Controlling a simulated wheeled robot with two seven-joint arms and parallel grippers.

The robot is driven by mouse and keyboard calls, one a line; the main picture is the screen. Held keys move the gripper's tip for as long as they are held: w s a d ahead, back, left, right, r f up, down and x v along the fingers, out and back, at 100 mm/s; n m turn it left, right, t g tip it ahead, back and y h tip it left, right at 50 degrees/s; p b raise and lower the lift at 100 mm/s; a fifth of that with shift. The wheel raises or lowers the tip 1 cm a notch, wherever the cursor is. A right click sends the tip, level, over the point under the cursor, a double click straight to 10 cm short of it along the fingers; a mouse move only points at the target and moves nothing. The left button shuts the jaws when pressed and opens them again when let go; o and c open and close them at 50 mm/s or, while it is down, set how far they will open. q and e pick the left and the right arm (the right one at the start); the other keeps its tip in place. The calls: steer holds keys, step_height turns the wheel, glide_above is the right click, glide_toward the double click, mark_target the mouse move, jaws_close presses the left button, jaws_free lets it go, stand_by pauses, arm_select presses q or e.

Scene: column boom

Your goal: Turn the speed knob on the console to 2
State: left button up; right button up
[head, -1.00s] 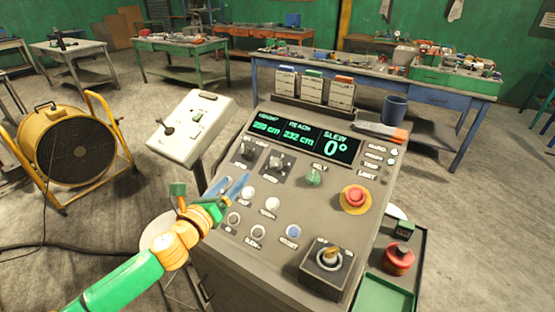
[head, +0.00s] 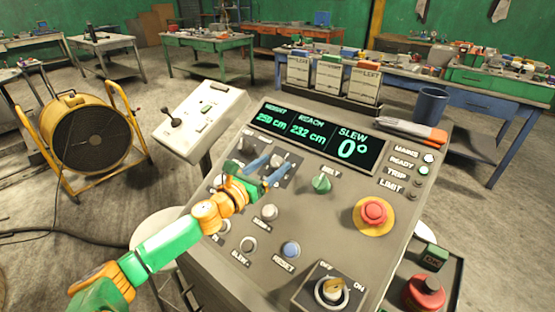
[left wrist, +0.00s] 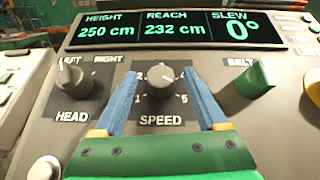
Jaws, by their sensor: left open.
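The speed knob (left wrist: 160,84) is a dark round knob above the SPEED label in the left wrist view. In the head view the speed knob (head: 279,160) is partly covered by my blue fingers. My left gripper (head: 271,167) is open over the console (head: 330,210). In the left wrist view its fingers (left wrist: 160,77) stand on either side of the knob; contact cannot be told. My right gripper is out of view.
The head knob (left wrist: 73,80) is left of the fingers and the green belt knob (left wrist: 255,80) close on the right. The display (head: 318,137) lies behind. A red emergency button (head: 374,212), reset button (head: 291,250) and key switch (head: 333,288) are further right and nearer.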

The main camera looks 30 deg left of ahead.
arm_select(q)
steer(key=shift+w+d, duration=0.1)
steer(key=shift+w, duration=1.05)
jaws_close()
steer(key=shift+y+p, duration=0.3)
steer(key=shift+p, duration=0.05)
